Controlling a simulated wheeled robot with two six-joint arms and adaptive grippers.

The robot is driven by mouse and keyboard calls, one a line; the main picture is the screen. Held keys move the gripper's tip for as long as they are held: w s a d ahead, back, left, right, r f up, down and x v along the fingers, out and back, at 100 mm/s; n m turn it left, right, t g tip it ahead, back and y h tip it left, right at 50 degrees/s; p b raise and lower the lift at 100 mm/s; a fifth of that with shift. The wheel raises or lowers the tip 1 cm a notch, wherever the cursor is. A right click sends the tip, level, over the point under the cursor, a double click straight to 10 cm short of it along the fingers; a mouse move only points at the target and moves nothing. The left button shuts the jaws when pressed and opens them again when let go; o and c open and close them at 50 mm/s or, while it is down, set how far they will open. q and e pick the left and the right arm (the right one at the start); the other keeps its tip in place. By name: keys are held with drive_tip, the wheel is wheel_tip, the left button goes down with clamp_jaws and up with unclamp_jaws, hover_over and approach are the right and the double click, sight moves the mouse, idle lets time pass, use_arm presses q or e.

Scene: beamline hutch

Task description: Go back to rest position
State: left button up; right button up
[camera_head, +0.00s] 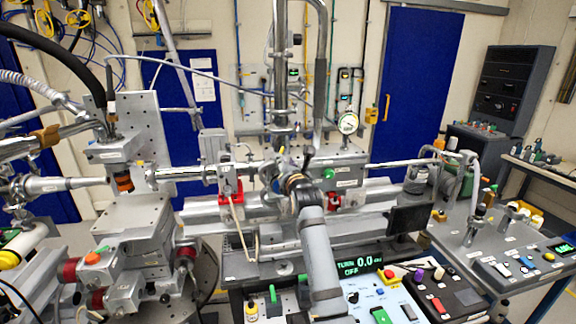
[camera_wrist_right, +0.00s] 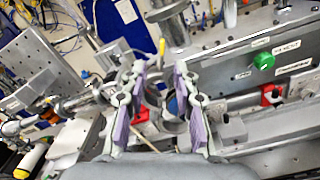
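My right arm reaches up from the lower middle of the head view. My right gripper (camera_head: 283,168) is at its far end, in front of the horizontal metal beam pipe, and is small and partly hidden by the wrist there. In the right wrist view my right gripper (camera_wrist_right: 160,72) has its two fingers with purple pads spread apart, with nothing held between them. Metal beamline parts show beyond the gap; I cannot tell whether the fingers touch any. My left gripper is not in view.
Below stand a display (camera_head: 362,265) and a control box (camera_head: 386,296). A blue door (camera_head: 420,80) is behind.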

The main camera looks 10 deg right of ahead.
drive_tip(key=shift+s, duration=0.9)
drive_tip(key=shift+f, duration=0.1)
